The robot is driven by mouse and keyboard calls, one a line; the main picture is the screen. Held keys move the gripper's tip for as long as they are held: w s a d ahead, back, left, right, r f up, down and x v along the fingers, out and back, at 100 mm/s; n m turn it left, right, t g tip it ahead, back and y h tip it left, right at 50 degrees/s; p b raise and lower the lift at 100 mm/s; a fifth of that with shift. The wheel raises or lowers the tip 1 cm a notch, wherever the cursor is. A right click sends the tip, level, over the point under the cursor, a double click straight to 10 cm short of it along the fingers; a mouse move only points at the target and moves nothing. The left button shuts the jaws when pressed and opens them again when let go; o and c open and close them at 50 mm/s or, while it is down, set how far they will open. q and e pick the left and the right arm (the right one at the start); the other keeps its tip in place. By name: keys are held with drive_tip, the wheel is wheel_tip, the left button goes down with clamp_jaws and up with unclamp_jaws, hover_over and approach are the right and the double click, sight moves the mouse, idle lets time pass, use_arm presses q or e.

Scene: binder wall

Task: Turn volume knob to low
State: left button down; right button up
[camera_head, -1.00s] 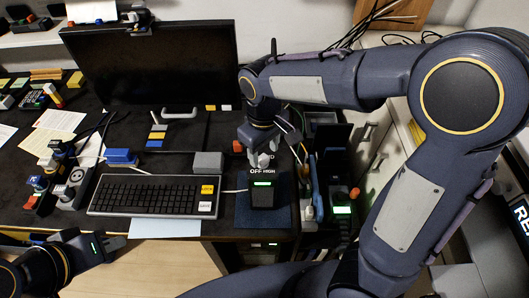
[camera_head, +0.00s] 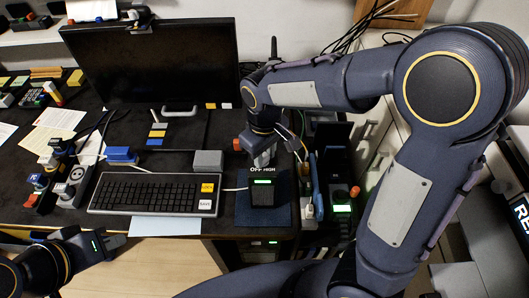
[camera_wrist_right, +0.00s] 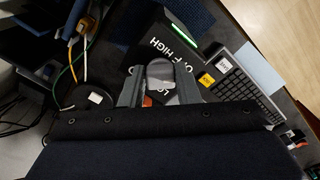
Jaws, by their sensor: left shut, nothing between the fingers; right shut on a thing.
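The volume knob is a grey round cap (camera_wrist_right: 160,73) on a dark box with white OFF, HIGH and partly hidden LO lettering, seen in the right wrist view. The box (camera_head: 263,191) with a lit green display stands right of the keyboard in the head view. My right gripper (camera_wrist_right: 160,80) is shut on the knob, one finger on each side. The knob's pointer cannot be made out. My left gripper (camera_head: 116,242) is shut and empty at the desk's front edge, lower left.
A keyboard (camera_head: 150,193) with yellow and white notes lies left of the box. A grey block (camera_head: 208,160) and a blue block (camera_head: 122,155) sit behind it. A monitor (camera_head: 150,65) stands at the back. Cables run right of the knob.

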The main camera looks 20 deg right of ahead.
drive_tip(key=m+p, duration=0.1)
drive_tip(key=m, duration=0.3)
drive_tip(key=shift+a+m, duration=0.15)
drive_tip(key=shift+m, duration=0.25)
drive_tip(key=m, duration=0.4)
drive_tip(key=shift+a+m+p, duration=0.1)
drive_tip(key=shift+m+p, duration=0.2)
drive_tip(key=shift+p, duration=0.05)
drive_tip(key=m+p, duration=0.1)
drive_tip(key=m, duration=0.3)
drive_tip(key=shift+a+r, duration=0.1)
drive_tip(key=shift+w+m+p, duration=0.15)
drive_tip(key=shift+m+p, duration=0.35)
drive_tip(key=shift+m, duration=1.6)
drive_tip(key=shift+a, duration=0.1)
drive_tip(key=o, duration=1)
